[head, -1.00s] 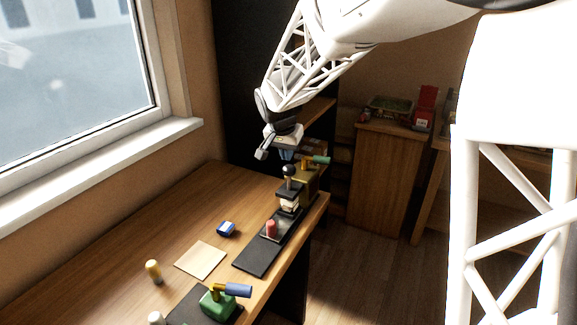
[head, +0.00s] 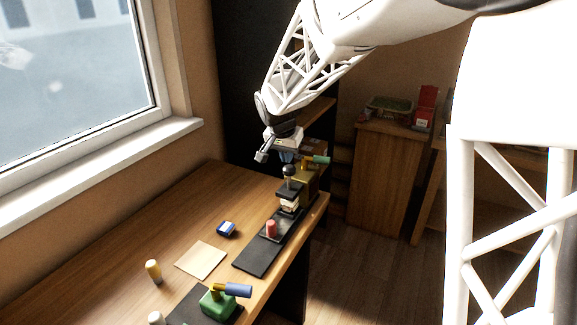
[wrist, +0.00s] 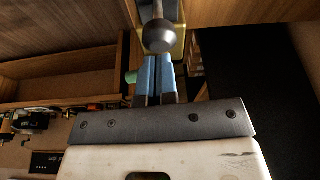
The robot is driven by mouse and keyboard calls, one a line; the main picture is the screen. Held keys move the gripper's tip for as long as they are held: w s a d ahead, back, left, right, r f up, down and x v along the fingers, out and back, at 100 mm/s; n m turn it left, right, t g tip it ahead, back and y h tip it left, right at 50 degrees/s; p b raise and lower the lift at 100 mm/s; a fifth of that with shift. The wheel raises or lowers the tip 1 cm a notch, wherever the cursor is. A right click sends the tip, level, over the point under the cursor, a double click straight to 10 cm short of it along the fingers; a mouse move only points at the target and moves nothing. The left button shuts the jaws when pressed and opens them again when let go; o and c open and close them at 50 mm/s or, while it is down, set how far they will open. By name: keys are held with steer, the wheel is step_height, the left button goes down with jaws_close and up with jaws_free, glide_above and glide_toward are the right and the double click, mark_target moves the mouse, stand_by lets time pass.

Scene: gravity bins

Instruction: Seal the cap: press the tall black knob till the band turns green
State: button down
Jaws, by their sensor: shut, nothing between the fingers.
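The tall black knob (head: 289,171) stands upright on the black-topped press (head: 289,189) near the desk's right edge. Below the black block is a pale part (head: 289,205); I see no green band on it, and it is small. My gripper (head: 287,156) is shut and empty, pointing down just above the knob. In the wrist view the blue fingers of my gripper (wrist: 158,70) lie together, their tips close to the round knob (wrist: 158,36). I cannot tell whether they touch it.
A red cylinder (head: 271,228) stands on the black base in front of the press. A yellow device with a green handle (head: 320,160) is close behind.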

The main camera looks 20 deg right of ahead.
mark_target(288, 168)
steer(key=shift+f, duration=1.7)
steer(key=shift+r, duration=1.15)
steer(key=shift+r, duration=0.1)
steer(key=shift+r, duration=2.4)
steer(key=shift+r, duration=0.1)
steer(key=v, duration=0.7)
steer(key=shift+r, duration=0.3)
steer(key=shift+s+a, duration=0.1)
steer(key=shift+a, duration=0.05)
